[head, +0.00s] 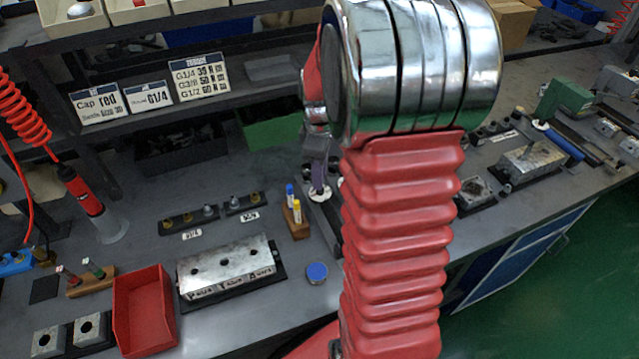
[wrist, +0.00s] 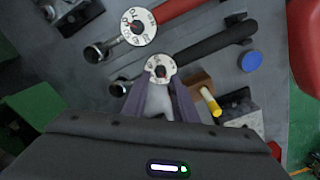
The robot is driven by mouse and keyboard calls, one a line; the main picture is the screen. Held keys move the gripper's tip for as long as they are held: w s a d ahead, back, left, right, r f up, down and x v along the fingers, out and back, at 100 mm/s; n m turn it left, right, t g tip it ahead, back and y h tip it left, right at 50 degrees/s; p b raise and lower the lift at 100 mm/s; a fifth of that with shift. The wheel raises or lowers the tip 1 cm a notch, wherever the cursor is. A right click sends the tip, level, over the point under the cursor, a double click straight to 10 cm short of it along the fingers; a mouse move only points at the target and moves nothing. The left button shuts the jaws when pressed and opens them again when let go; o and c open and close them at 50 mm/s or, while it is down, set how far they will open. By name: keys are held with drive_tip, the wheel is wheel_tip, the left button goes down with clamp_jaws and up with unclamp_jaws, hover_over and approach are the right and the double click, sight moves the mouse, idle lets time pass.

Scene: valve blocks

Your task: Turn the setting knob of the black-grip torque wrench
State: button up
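The black-grip torque wrench (wrist: 215,42) lies on the bench, crossing the wrist view at a slant. Its white setting dial (wrist: 160,69), with the knob at its middle, is just beyond my fingertips. In the head view the dial (head: 320,195) is directly below my gripper (head: 318,160), and my arm hides most of the wrench. My gripper (wrist: 161,82) has its two purple fingers apart, one towards each side of the dial. The frames do not clearly show whether the tips touch it. A pale shape is visible between the fingers.
A red-grip torque wrench (wrist: 175,14) with a larger white dial (wrist: 137,26) lies alongside, farther up. A wooden marker holder (head: 297,220) and a blue cap (head: 317,272) are near. A metal valve block (head: 228,268) and red tray (head: 145,310) stand left.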

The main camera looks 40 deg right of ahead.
drive_tip(key=shift+f, duration=1.85)
drive_tip(key=shift+c, duration=0.4)
clamp_jaws()
